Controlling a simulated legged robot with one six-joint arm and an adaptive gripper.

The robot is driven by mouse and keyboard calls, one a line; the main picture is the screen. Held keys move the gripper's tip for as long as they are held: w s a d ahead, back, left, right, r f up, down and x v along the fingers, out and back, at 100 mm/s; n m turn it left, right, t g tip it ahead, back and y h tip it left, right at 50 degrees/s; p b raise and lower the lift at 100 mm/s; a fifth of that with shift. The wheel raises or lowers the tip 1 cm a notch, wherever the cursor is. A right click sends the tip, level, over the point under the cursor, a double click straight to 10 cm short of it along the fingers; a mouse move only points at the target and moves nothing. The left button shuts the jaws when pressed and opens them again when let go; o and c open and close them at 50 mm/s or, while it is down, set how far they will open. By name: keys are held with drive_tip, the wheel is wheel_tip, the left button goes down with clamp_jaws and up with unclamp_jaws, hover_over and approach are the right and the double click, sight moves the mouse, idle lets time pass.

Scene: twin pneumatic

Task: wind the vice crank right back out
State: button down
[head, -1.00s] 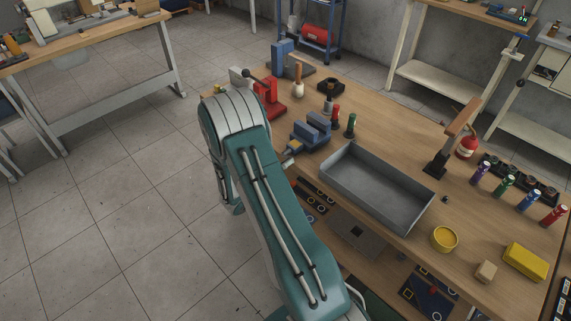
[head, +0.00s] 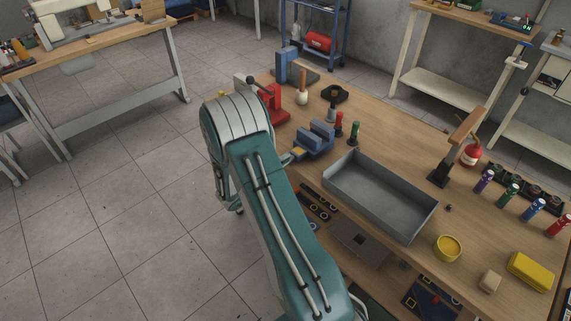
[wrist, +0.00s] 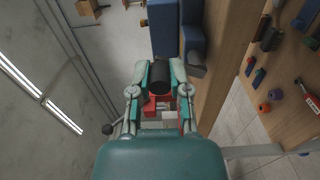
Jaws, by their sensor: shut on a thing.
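The blue vice (head: 314,139) sits on the near-left edge of the workbench in the head view. A small yellowish part (head: 298,153) shows at its near end, beside my arm. In the wrist view, blue blocks, seemingly the vice (wrist: 190,38), show just beyond my fingers. My gripper (wrist: 160,80) is shut on a dark cylinder, seemingly the crank handle (wrist: 160,74), with one finger on each side of it. The rest of the crank is hidden. My arm hides the gripper in the head view.
A red lever tool (head: 272,99) stands left of the vice, and red and green bottles (head: 355,132) stand to its right. A grey tray (head: 380,195) lies nearer on the bench (head: 400,130). Open floor (head: 110,210) lies left of my arm.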

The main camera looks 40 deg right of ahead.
drive_tip(key=w+f+n, duration=0.2)
drive_tip(key=w+n, duration=0.1)
drive_tip(key=n, duration=0.9)
drive_tip(key=w+f+n, duration=0.2)
drive_tip(key=w+n, duration=0.1)
drive_tip(key=n, duration=0.9)
drive_tip(key=shift+w+a+f, duration=0.15)
drive_tip(key=shift+a+f, duration=0.1)
drive_tip(key=shift+f, duration=0.15)
drive_tip(key=shift+n, duration=0.4)
drive_tip(key=c, duration=0.6)
unclamp_jaws()
